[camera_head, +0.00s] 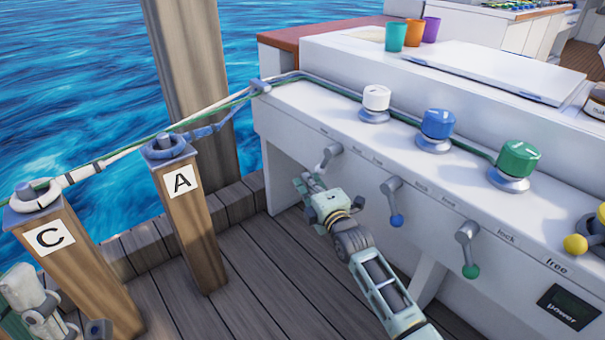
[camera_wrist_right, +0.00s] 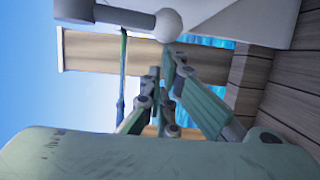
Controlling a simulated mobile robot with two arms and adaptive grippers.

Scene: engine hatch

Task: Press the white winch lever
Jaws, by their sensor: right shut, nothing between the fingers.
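The white winch (camera_head: 376,98) stands on the near edge of the white console. Its lever (camera_head: 331,153) hangs from the console's front face below it. In the wrist view the lever is a grey bar ending in a white ball knob (camera_wrist_right: 168,25). My right gripper (camera_head: 307,183) is shut and empty, just below the lever in the head view. Its fingers also show in the wrist view (camera_wrist_right: 167,80), with the knob just above them; contact cannot be told. My left gripper (camera_head: 35,300) is partly in view at the bottom left, its fingers unclear.
The blue lever (camera_head: 393,203) and green lever (camera_head: 467,250) hang to the right, below the blue winch (camera_head: 437,130) and green winch (camera_head: 515,165). Wooden posts A (camera_head: 195,225) and C (camera_head: 85,275) carry ropes at left. Deck between posts and console is free.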

